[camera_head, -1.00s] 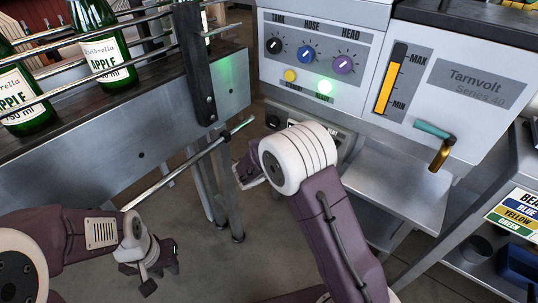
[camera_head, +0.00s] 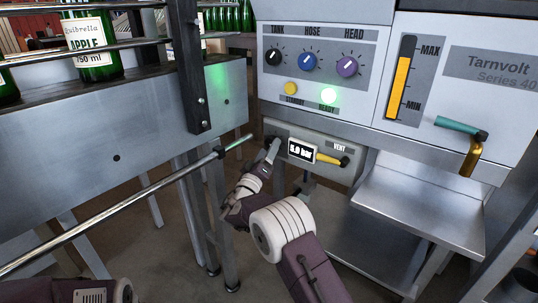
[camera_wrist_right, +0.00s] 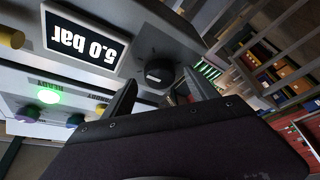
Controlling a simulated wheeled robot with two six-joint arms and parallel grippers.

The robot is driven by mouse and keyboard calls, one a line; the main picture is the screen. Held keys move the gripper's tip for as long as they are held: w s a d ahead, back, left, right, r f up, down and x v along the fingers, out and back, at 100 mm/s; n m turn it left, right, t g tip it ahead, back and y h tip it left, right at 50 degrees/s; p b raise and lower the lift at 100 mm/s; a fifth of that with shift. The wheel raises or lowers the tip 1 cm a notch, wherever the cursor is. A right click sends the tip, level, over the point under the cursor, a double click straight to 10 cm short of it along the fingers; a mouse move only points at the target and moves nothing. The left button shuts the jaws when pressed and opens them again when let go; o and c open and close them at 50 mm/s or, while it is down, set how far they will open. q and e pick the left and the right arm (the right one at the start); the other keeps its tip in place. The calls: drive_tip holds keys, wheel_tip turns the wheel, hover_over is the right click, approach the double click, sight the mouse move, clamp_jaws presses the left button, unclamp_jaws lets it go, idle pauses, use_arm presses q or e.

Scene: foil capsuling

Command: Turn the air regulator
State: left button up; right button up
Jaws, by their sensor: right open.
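The air regulator is a round black knob (camera_wrist_right: 155,70) beside a display (camera_head: 301,150) reading 5.0 bar. In the right wrist view the display (camera_wrist_right: 84,40) appears upside down. My right gripper (camera_head: 269,153) is open at the left end of the regulator panel, and it hides most of the knob in the head view. In the right wrist view the fingers (camera_wrist_right: 160,88) stand apart, with the knob ahead of and between their tips. I cannot tell whether either finger touches it. Only part of my left arm shows at the bottom left; its gripper is out of frame.
A yellow vent lever (camera_head: 331,159) sits right of the display. Above are the TANK, HOSE and HEAD dials (camera_head: 308,62) and a lit green lamp (camera_head: 328,96). A metal rail (camera_head: 130,200) and the conveyor side (camera_head: 110,125) lie left of my right gripper. A steel shelf (camera_head: 418,205) juts out at right.

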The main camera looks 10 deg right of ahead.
drive_tip(key=shift+w+d+r, duration=0.2)
drive_tip(key=shift+w+d, duration=0.15)
drive_tip(key=shift+w, duration=0.15)
drive_tip(key=c, duration=1.4)
drive_tip(key=shift+o, duration=0.2)
drive_tip(key=shift+n, duration=0.4)
drive_tip(key=n+g+y+p, duration=0.1)
drive_tip(key=n+p, duration=0.3)
drive_tip(key=n, duration=0.1)
drive_tip(key=r+n+g+y+p, duration=0.1)
drive_tip(key=n+p, duration=0.4)
drive_tip(key=n+g+y+p, duration=0.2)
drive_tip(key=n+p, duration=0.2)
drive_tip(key=n, duration=0.1)
drive_tip(key=shift+r, duration=0.3)
drive_tip(key=shift+f+n+g+p, duration=0.2)
drive_tip(key=shift+n+g+p, duration=0.45)
drive_tip(key=shift+p, duration=0.75)
